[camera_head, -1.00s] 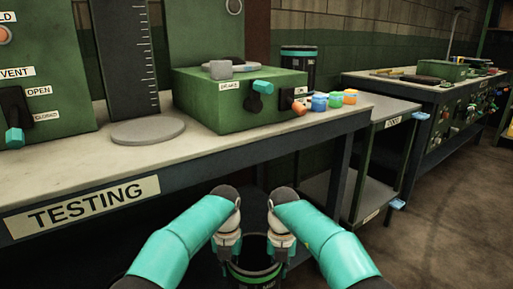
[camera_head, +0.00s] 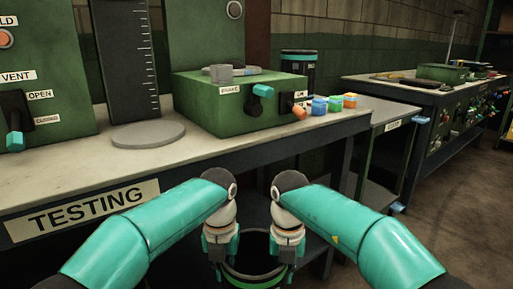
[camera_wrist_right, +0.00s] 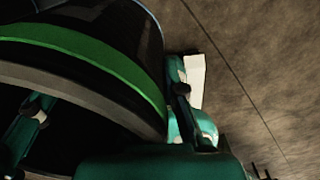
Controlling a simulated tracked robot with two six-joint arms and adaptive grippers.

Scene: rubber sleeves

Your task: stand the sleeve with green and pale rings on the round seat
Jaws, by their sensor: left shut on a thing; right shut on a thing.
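The sleeve (camera_head: 254,279) is a dark, wide, open-topped cylinder at the bottom of the head view, with a green ring near its rim. Its lower part is cut off by the frame. In the right wrist view the sleeve (camera_wrist_right: 105,20) shows close up, with a green ring and a greyish pale ring. My left gripper (camera_head: 220,257) is shut on its left side and my right gripper (camera_head: 287,256) on its right side. The sleeve hangs in front of the testing bench. The round seat (camera_head: 148,134), a flat grey disc, lies empty on the bench at the left.
A vertical scale plate (camera_head: 126,60) stands behind the seat. A green box (camera_head: 240,105) with knobs stands to its right. Behind that stands another dark cylinder (camera_head: 299,64) with a teal ring. The bench's front edge (camera_head: 250,146) lies between sleeve and seat. Small coloured blocks (camera_head: 334,103) sit at right.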

